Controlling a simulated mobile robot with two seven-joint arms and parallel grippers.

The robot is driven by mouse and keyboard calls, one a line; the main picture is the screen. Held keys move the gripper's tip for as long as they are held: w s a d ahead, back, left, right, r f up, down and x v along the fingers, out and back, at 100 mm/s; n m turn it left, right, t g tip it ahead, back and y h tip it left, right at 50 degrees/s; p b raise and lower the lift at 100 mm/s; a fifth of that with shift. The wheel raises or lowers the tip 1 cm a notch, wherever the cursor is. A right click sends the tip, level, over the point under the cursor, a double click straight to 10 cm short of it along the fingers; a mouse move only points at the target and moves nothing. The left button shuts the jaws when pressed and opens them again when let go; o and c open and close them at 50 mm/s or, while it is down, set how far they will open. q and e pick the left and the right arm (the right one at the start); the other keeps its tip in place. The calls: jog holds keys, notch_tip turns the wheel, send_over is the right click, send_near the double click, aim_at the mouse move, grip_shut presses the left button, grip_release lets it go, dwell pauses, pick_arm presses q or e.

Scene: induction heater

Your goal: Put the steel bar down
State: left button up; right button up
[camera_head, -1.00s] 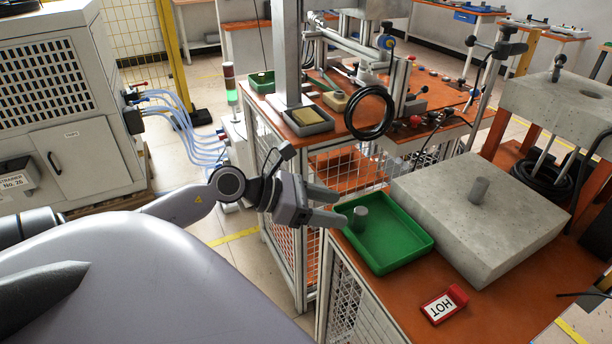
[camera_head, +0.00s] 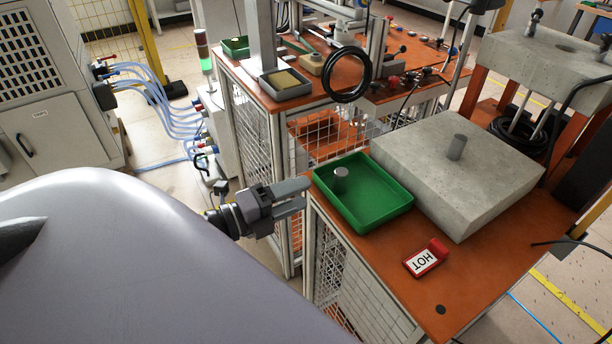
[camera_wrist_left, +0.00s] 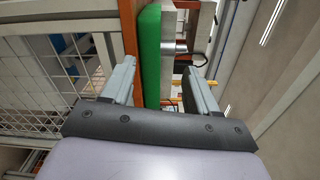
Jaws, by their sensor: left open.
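A short grey steel bar (camera_head: 341,179) stands upright in the left part of the green tray (camera_head: 398,212). A similar grey cylinder (camera_head: 457,147) stands on the concrete block. My left gripper (camera_head: 306,194) is open and empty, just outside the tray's left side, apart from the bar. In the left wrist view, the two spread fingers (camera_wrist_left: 157,68) show with the green tray's side (camera_wrist_left: 150,45) between and beyond them. A shiny grey cylinder end (camera_wrist_left: 182,46) shows there; I cannot tell which cylinder it is. My right gripper is not in view.
The concrete block (camera_head: 430,185) sits right of the tray on the orange tabletop (camera_head: 485,262). A red HOT sign (camera_head: 426,258) lies in front. A wire-mesh frame (camera_head: 335,275) is under the table edge. Another bench (camera_head: 340,85) with tools stands behind.

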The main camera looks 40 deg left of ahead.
pick_arm(q)
jog(key=s+d+f+n+g+y, duration=0.2)
jog(key=s+d+f+n, duration=0.3)
jog(key=f+n, duration=0.4)
jog(key=s+d+f+n+g+y, duration=0.1)
jog(key=s+d+f+n+g, duration=0.3)
jog(key=f+n, duration=0.6)
jog(key=d+n, duration=0.2)
jog(key=shift+s+d+n+y, duration=0.25)
jog(key=shift+s+n+y, duration=0.1)
jog(key=shift+n+y, duration=0.05)
